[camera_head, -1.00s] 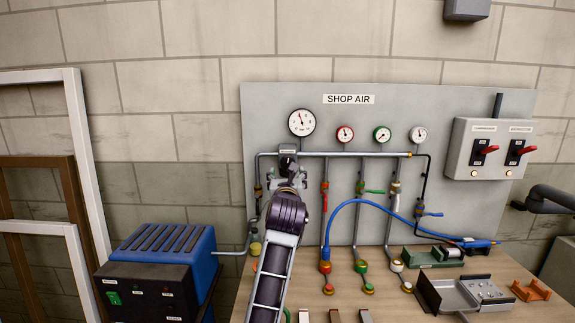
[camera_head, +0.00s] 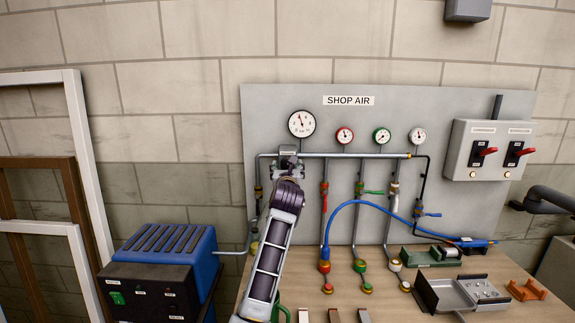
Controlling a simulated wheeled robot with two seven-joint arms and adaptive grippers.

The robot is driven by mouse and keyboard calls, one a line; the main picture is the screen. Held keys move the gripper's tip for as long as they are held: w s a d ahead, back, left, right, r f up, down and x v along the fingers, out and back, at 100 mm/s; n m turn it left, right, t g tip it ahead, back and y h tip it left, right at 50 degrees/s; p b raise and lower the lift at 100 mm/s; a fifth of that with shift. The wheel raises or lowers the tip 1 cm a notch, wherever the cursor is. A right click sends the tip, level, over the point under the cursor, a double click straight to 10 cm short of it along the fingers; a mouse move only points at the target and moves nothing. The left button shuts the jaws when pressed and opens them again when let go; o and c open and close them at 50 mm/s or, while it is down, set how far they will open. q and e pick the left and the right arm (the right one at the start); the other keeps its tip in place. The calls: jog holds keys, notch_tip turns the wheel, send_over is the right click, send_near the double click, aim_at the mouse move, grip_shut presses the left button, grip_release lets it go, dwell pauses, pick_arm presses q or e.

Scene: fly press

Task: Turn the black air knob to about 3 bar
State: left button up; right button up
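The large white dial gauge (camera_head: 301,124) hangs at the upper left of the grey SHOP AIR board. Its dark needle points up and slightly left; the figures are too small to read. My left arm rises from the bottom edge, and its gripper (camera_head: 287,152) is at the regulator just below this gauge, at the left end of the horizontal pipe. The gripper and wrist cover the black air knob, so I cannot see it. I cannot tell whether the fingers are open, shut or touching the knob. My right gripper is out of view.
A switch box (camera_head: 490,150) is at the right, a blue machine (camera_head: 165,250) at the lower left.

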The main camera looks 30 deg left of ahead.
aim_at(288, 166)
pick_arm(q)
jog(key=shift+p+x, duration=0.45)
jog(key=shift+x, duration=1.5)
jog(key=shift+c, duration=0.4)
jog(key=c, duration=0.9)
jog(key=shift+c, duration=0.2)
